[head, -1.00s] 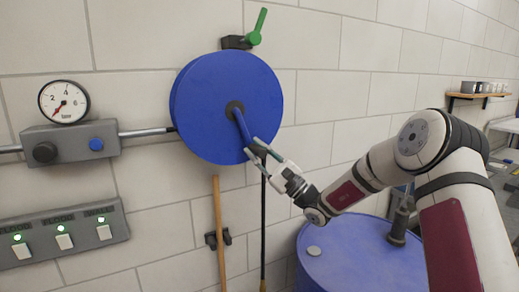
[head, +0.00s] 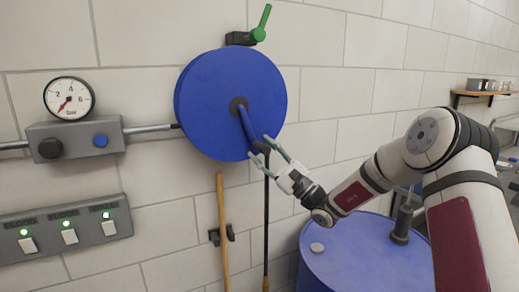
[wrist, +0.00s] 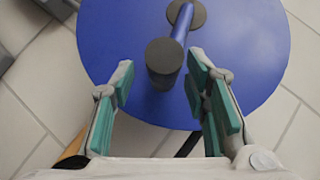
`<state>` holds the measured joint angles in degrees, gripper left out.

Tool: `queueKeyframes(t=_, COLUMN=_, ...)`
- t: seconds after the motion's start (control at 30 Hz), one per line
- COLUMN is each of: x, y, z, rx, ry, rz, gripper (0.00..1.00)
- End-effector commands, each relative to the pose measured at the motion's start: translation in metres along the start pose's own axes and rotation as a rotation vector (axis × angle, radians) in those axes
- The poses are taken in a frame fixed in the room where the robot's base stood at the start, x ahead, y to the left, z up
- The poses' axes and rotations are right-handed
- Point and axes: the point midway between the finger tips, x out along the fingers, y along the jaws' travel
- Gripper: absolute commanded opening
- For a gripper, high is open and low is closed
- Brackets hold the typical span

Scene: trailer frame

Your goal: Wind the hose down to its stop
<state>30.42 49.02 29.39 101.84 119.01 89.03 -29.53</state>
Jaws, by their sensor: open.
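The hose reel (head: 212,105) is a large blue disc on the wall; it fills the top of the wrist view (wrist: 250,60). Its blue crank arm (head: 247,124) slopes down and right from the dark hub (head: 239,104). A dark round handle knob (wrist: 163,60) sits at the crank's outer end. My gripper (head: 272,150) is at the reel's lower right edge. In the wrist view its green-padded fingers (wrist: 162,85) are spread, with the knob between and just beyond the tips. I see no contact. A thin black hose (head: 266,215) hangs below the reel.
A green lever (head: 262,22) is above the reel. A gauge (head: 69,97) and valve block (head: 75,140) are left, over a lit switch panel (head: 70,235). A wooden pole (head: 223,230) hangs below. A blue drum (head: 350,255) stands under my arm.

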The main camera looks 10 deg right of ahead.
Motion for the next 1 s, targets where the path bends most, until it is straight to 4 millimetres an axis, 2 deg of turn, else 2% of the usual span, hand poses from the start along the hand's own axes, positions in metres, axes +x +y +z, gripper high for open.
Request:
queueKeyframes(t=0.3, x=-0.066, y=0.000, z=-0.001, rx=0.003, ry=0.005, rz=-0.002, gripper=0.42)
queueKeyframes(t=0.5, x=-0.094, y=0.001, z=-0.001, rx=0.002, ry=0.002, rz=0.000, gripper=0.42)
queueKeyframes(t=0.7, x=-0.104, y=0.001, z=0.000, rx=0.003, ry=0.001, rz=0.001, gripper=0.42)
queueKeyframes(t=1.0, x=-0.103, y=0.002, z=0.001, rx=0.003, ry=-0.001, rz=0.006, gripper=0.42)
